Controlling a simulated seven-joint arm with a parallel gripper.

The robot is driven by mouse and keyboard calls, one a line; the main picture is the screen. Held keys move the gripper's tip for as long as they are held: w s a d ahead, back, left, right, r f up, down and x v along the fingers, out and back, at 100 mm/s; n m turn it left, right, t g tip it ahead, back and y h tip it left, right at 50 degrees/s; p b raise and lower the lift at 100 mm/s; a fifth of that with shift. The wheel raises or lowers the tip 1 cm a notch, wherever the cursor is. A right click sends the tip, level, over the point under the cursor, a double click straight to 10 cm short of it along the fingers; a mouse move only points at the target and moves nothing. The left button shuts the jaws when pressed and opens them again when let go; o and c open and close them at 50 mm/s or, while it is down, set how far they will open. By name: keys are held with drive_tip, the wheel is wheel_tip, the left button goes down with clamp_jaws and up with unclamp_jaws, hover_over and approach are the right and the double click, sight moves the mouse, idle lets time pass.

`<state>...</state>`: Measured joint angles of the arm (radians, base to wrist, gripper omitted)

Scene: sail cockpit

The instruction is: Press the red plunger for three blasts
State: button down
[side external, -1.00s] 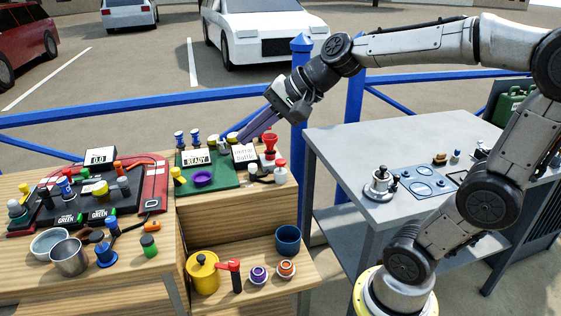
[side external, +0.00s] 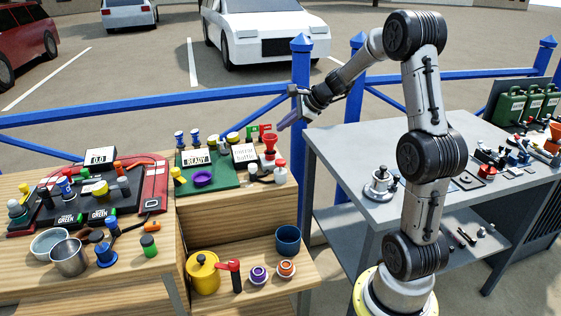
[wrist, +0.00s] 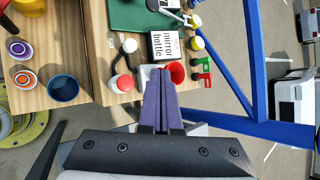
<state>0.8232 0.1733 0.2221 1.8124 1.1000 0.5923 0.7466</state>
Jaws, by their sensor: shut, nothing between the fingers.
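A red knob on a white body, which looks like the red plunger (side external: 281,163), stands at the right end of the wooden bench top. It also shows in the wrist view as a red-and-white round top (wrist: 125,84). Beside it is a red flared cup (side external: 270,139), also in the wrist view (wrist: 176,72). My gripper (side external: 284,126) is shut and empty, with purple fingers. It hangs above and behind the plunger in the side view. In the wrist view the fingertips (wrist: 160,73) overlap the area between the plunger and the cup; I cannot tell their height.
The sign card (side external: 245,155) and green panel (side external: 222,180) lie left of the plunger. A blue cup (side external: 288,240) stands on the lower shelf. The blue railing (side external: 200,109) runs behind the bench. A grey table (side external: 335,140) stands to the right.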

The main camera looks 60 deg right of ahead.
sight(281, 160)
drive_tip(key=shift+s, duration=0.1)
idle(0.3)
drive_tip(key=shift+f, duration=4.4)
drive_tip(key=shift+f, duration=0.1)
drive_tip(key=shift+f, duration=0.3)
drive_tip(key=shift+f, duration=1.25)
drive_tip(key=shift+r, duration=1.65)
drive_tip(key=shift+r, duration=2.5)
